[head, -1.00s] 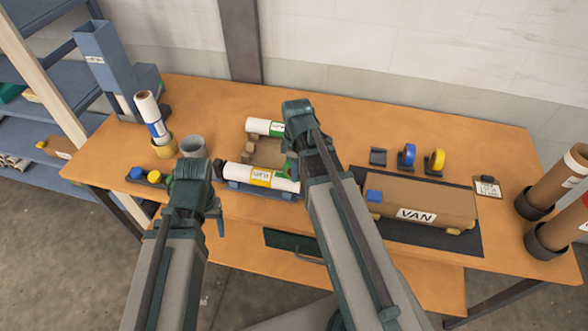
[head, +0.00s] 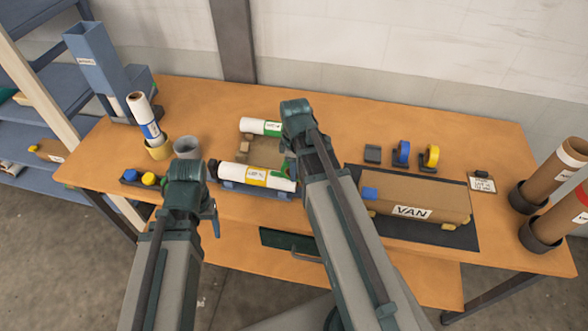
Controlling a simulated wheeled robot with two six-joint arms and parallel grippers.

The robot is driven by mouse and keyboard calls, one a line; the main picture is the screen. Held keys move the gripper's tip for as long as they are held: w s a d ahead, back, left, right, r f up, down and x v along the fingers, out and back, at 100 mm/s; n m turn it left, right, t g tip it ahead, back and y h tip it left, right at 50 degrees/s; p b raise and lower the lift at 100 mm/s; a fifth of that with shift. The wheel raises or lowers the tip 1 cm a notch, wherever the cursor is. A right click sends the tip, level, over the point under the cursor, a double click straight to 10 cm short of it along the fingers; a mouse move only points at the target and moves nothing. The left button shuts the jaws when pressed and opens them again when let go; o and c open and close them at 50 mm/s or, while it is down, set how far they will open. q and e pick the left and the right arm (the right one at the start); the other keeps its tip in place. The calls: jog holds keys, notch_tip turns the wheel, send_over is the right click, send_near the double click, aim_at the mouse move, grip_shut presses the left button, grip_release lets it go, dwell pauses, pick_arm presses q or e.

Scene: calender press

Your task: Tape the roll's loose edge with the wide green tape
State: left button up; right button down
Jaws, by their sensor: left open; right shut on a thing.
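A white roll with a yellow band and a label (head: 232,171) lies in a blue cradle (head: 228,186) at the middle front of the table. Its loose edge cannot be made out. My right gripper (head: 290,160) is over the roll's right end, largely hidden behind its own wrist. It is shut on what seems to be the green tape, of which only a little dark green shows. My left gripper (head: 212,212) is open, left of the roll and near the table's front edge, apart from the roll. An empty tape stand (head: 372,153) is at the right back.
Blue tape (head: 402,152) and yellow tape (head: 432,156) stand beside the empty stand. Another white roll with a green band (head: 255,125) lies behind. A brown VAN box (head: 440,195) is right. A grey cup (head: 186,147) and upright roll (head: 145,117) are left.

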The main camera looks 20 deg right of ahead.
jog(key=shift+r, duration=0.1)
notch_tip(320, 180, up, 6)
jog(key=p, duration=0.6)
pick_arm(q)
notch_tip(320, 180, up, 6)
jog(key=shift+f, duration=0.1)
